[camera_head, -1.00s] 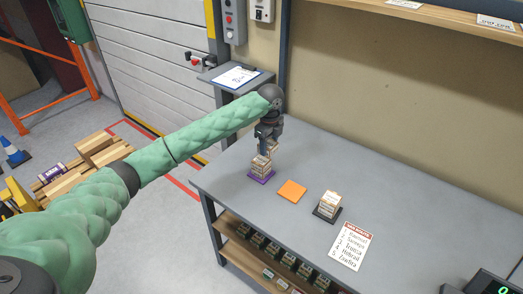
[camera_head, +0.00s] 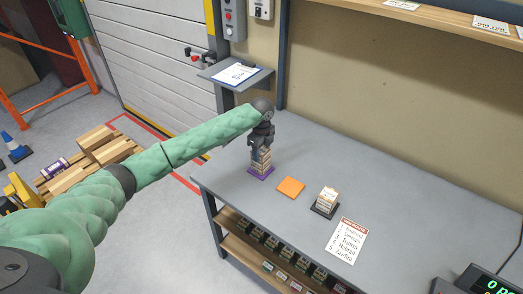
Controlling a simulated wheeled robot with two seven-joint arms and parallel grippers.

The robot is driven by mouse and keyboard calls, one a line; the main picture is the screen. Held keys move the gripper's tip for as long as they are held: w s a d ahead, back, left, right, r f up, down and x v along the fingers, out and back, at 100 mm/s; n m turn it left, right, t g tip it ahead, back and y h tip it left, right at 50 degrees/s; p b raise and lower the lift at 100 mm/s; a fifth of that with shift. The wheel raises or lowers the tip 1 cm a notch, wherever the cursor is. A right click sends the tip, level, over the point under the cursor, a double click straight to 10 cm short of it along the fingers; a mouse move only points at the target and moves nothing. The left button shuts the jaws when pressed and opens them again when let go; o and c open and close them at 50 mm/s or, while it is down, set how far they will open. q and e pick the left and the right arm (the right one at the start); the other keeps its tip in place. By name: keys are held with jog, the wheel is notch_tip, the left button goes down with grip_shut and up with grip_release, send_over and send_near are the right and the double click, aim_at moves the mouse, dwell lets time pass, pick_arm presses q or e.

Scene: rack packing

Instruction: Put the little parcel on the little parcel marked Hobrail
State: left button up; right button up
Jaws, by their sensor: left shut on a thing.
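My left gripper (camera_head: 260,147) points down over the purple mat (camera_head: 262,174), at the top of a stack of little parcels (camera_head: 260,164). It is shut on a little parcel at the top of that stack, which its fingers mostly hide. Another stack of little parcels (camera_head: 326,196) stands on a dark mat (camera_head: 324,210) to the right. The names on the parcels are too small to read, so I cannot tell which one is Hobrail. My right gripper is not in view.
An empty orange mat (camera_head: 290,187) lies between the stacks. A printed list (camera_head: 346,241) lies on the grey table (camera_head: 410,215) in front. A scale display (camera_head: 484,282) stands at the lower right. A clipboard (camera_head: 235,73) rests on a side shelf. The table's back right is clear.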

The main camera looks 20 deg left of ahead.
aim_at(262, 150)
pick_arm(q)
jog(key=shift+f, duration=0.1)
jog(key=o, duration=0.9)
jog(key=shift+c, duration=0.2)
jog(key=shift+o, duration=0.6)
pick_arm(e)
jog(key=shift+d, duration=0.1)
pick_arm(q)
jog(key=shift+r+b, duration=0.3)
jog(key=shift+r, duration=0.15)
notch_tip(262, 150, up, 11)
jog(key=b, duration=0.4)
jog(key=shift+r, duration=0.2)
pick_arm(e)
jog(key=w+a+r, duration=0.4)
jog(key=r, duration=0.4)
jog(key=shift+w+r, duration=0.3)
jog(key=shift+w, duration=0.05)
pick_arm(q)
jog(key=shift+f, duration=0.1)
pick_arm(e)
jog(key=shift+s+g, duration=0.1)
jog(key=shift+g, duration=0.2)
